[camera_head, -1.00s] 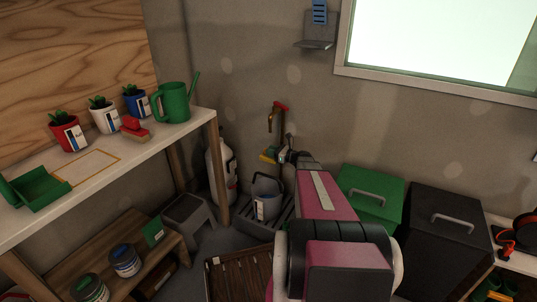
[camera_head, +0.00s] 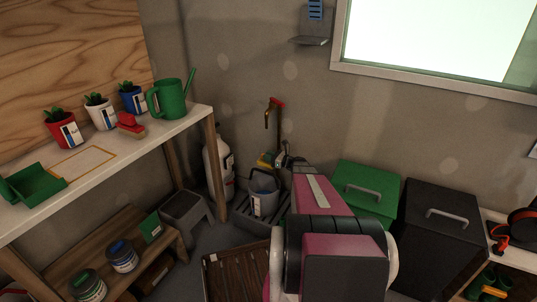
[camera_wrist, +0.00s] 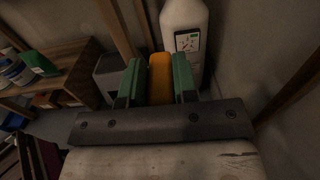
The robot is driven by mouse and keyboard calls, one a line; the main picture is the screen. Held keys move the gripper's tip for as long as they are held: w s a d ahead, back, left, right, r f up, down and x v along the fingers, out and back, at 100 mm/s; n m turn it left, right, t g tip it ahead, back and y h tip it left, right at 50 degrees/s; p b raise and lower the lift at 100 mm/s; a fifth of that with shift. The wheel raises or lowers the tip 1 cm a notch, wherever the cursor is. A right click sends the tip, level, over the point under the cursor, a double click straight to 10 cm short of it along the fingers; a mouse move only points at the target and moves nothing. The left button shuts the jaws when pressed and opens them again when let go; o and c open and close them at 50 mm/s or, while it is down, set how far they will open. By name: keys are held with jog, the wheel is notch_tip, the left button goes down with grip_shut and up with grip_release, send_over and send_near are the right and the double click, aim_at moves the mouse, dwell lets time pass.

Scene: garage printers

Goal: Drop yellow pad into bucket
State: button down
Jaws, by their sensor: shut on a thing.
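The yellow pad (camera_head: 264,161) is held in my gripper (camera_head: 273,161), above the grey bucket (camera_head: 265,202). In the wrist view the pad (camera_wrist: 160,80) sits upright between the two green fingers of my gripper (camera_wrist: 159,78), which are shut on it. The bucket stands on the dark slatted tray below the tap, and its label faces out. The pad appears just over the bucket's back rim in the head view; the exact gap cannot be told. The bucket does not show in the wrist view.
A white bottle (camera_head: 219,170) stands left of the bucket and also shows in the wrist view (camera_wrist: 186,30). A red-handled tap (camera_head: 277,104) rises behind. A grey stool (camera_head: 184,208) is at left. Green (camera_head: 368,186) and black (camera_head: 440,222) bins stand at right.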

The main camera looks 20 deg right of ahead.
jog(key=c, duration=0.8)
grip_release()
jog(key=v, duration=1)
jog(key=shift+s+d, duration=0.25)
jog(key=shift+s, duration=0.05)
